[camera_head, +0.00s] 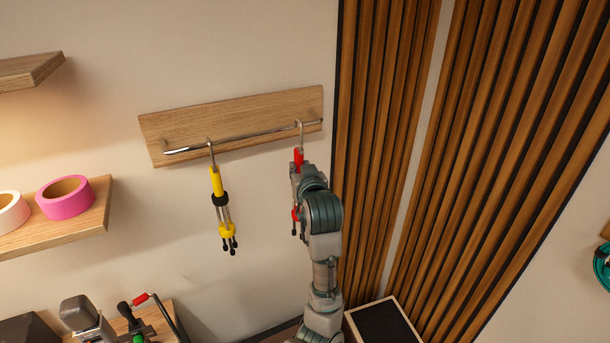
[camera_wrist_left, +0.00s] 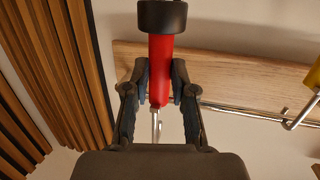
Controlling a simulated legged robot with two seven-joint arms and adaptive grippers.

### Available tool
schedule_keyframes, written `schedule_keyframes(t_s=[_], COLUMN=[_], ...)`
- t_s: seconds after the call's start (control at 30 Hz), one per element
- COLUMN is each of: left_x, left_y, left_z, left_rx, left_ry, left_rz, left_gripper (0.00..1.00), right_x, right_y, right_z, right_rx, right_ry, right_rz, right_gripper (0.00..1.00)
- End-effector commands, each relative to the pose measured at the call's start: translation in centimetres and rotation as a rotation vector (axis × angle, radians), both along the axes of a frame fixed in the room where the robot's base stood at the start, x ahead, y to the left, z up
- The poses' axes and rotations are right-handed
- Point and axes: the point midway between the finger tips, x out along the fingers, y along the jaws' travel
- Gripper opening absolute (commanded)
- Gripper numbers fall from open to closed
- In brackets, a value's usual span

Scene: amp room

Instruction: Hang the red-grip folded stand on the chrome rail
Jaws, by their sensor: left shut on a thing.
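The chrome rail (camera_head: 240,136) runs along a wooden board on the wall. The red-grip folded stand (camera_head: 298,158) is upright at the rail's right end, its hook at the rail in the head view. My left gripper (camera_head: 297,172) is in front of the stand and hides its middle. My right gripper is not in view.
A yellow-grip stand (camera_head: 217,182) hangs from the rail to the left. A wooden slat panel (camera_head: 385,120) is close on the right. A shelf (camera_head: 85,228) with tape rolls is at left. A black-topped box (camera_head: 383,325) is below.

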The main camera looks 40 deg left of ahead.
Motion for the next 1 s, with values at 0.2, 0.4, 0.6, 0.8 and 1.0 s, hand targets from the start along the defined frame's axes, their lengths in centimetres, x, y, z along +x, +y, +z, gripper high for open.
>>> schedule_keyframes(t_s=[0.2,0.4,0.6,0.8,1.0], left_x=[0.8,1.6,2.3,2.7,2.7], left_y=[1.7,3.2,4.6,5.4,5.3], left_z=[0.1,0.1,0.1,-0.6,-1.7], left_rx=[0.002,0.002,0.002,0.002,0.002], left_ry=[-0.004,-0.004,-0.003,-0.003,-0.004], left_rz=[0.001,0.001,0.001,0.0,-0.001], left_gripper=[0.0,0.0,0.0,0.0,0.0], right_x=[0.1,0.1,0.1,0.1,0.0], right_y=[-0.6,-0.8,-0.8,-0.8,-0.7], right_z=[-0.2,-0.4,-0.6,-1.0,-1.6], right_rx=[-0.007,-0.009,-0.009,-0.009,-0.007], right_ry=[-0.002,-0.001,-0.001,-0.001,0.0], right_rz=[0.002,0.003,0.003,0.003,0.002], right_gripper=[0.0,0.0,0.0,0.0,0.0])
